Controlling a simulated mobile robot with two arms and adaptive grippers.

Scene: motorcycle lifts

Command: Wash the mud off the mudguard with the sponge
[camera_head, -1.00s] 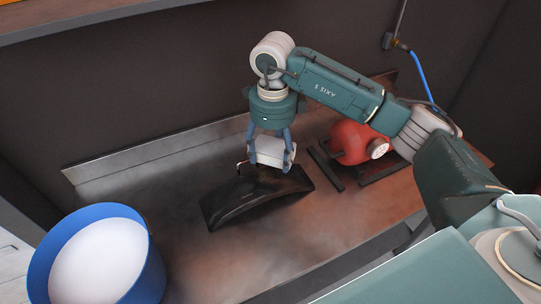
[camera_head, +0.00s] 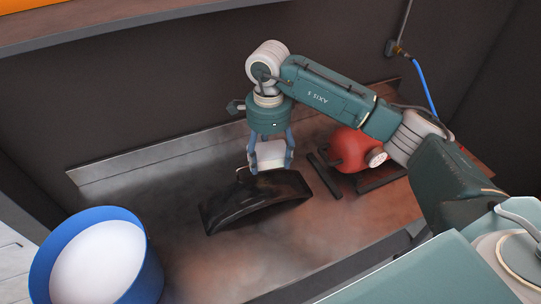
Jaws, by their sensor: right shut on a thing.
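The black mudguard (camera_head: 250,206) lies on the metal bench, its curved top facing up, with dull brownish smears on it. My right gripper (camera_head: 270,166) points down over the mudguard's far edge. It is shut on a pale block, which I take for the sponge (camera_head: 269,154). The sponge is at the mudguard's far edge; I cannot tell whether they touch. The underside of the sponge is partly hidden. My left gripper does not show.
A blue bucket (camera_head: 150,276) with white contents stands at the lower left. A red tank (camera_head: 348,148) lies on the bench to the right, beside a dark bar (camera_head: 325,176). A blue hose (camera_head: 425,85) hangs at the back right.

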